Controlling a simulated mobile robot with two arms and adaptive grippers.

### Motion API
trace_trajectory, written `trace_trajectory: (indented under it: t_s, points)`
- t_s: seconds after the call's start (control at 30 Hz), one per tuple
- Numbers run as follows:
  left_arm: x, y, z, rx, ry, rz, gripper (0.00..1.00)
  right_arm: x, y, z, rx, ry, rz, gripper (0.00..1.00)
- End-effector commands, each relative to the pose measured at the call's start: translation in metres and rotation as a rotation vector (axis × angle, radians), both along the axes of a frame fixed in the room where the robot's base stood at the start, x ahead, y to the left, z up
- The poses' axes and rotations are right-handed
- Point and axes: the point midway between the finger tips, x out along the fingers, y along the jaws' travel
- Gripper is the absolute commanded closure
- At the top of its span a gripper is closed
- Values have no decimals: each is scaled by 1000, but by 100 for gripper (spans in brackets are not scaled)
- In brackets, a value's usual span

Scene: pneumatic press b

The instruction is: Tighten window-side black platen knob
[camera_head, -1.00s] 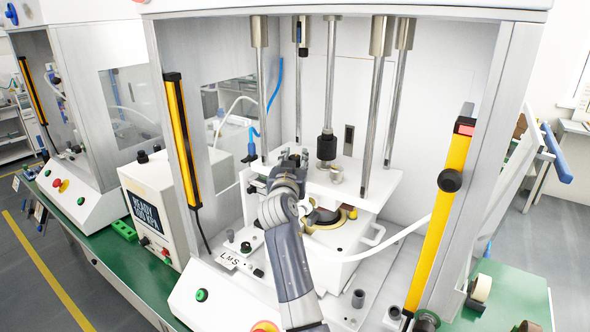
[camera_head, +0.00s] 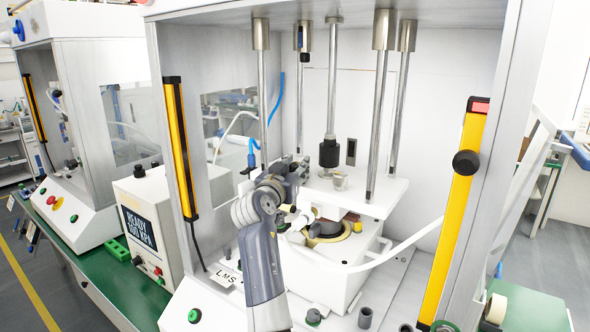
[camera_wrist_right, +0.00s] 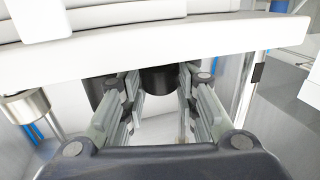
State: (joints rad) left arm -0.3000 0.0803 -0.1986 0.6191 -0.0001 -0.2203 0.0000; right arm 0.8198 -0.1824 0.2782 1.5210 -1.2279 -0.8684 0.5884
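My right gripper (camera_head: 292,168) is at the left front edge of the white platen (camera_head: 372,203) inside the press. In the right wrist view its two fingers (camera_wrist_right: 158,100) stand apart. A black round part (camera_wrist_right: 158,80), seemingly the knob, shows between the fingertips below a white edge. I cannot tell whether the fingers touch it. In the head view the gripper and wrist hide this spot. A black cylinder (camera_head: 329,153) sits on the central rod above the platen, right of the gripper. My left gripper is not in view.
Steel columns (camera_head: 380,100) rise around the platen. A yellow light bar (camera_head: 460,200) stands at the right front and another (camera_head: 180,150) at the left. A white hose (camera_head: 400,250) crosses the right front. A control box (camera_head: 150,220) stands left of the press.

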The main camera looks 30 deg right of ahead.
Motion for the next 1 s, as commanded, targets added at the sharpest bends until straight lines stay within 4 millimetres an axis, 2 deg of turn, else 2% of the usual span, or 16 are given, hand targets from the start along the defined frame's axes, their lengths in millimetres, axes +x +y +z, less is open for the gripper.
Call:
trace_trajectory:
  t_s: [0.03,0.07,0.1,0.47,0.57,0.8,1.0]
  points:
    - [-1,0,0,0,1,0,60,0,-1,1,-1,-1,-2,58]
    - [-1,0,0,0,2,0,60,0,-1,0,-1,-1,-2,52]
    - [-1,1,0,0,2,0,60,0,-1,0,-1,-1,-2,51]
    - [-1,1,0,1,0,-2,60,0,0,5,0,-3,-1,51]
    - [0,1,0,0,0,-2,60,0,-1,17,1,-4,-1,51]
    - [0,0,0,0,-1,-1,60,1,-2,64,1,-4,-1,51]
    - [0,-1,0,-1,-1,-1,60,1,-3,91,1,-2,-2,51]
